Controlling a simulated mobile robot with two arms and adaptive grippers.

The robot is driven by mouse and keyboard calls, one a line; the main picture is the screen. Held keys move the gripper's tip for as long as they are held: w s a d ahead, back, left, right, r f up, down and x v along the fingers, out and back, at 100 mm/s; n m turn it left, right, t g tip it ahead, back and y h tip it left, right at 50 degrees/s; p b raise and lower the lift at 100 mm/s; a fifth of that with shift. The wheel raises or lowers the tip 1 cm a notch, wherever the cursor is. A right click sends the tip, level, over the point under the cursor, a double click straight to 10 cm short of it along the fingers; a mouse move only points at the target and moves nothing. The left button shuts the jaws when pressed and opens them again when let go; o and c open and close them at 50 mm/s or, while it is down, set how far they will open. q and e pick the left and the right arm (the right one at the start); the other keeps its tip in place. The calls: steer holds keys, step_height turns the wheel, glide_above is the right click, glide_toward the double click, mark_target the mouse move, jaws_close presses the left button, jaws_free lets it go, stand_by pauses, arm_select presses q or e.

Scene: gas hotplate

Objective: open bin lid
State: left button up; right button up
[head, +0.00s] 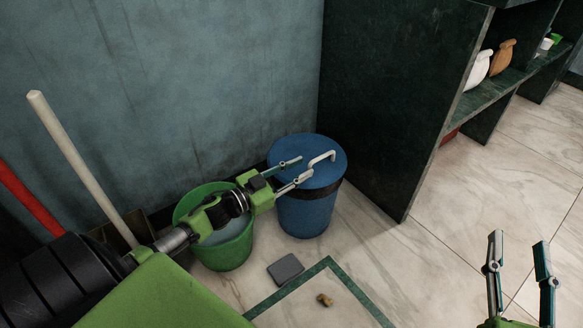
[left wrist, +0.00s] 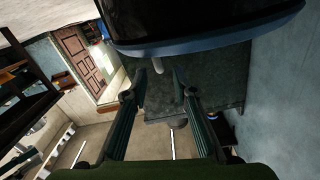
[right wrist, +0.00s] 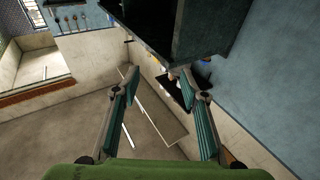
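A round blue bin (head: 306,215) with a black band below its rim stands on the floor by the dark partition. Its blue lid (head: 312,146) is on and flat, with a bent pale metal handle (head: 322,157) on top. My left gripper (head: 304,168) is open over the lid, its fingertips just left of the handle; I cannot tell whether they touch it. In the left wrist view the bin's dark body and blue edge (left wrist: 215,32) fill the top, with the open fingers below. My right gripper (head: 519,240) is open and empty at lower right, away from the bin.
A green bucket (head: 228,256) stands left of the bin, under my left arm. A pale broom handle (head: 80,165) and a red pole (head: 28,205) lean at left. A grey block (head: 286,269) and a small brown piece (head: 325,299) lie on the floor. A dark partition (head: 395,100) stands right of the bin.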

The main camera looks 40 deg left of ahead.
arm_select(q)
steer(key=shift+v, duration=1.15)
steer(key=shift+p, duration=0.3)
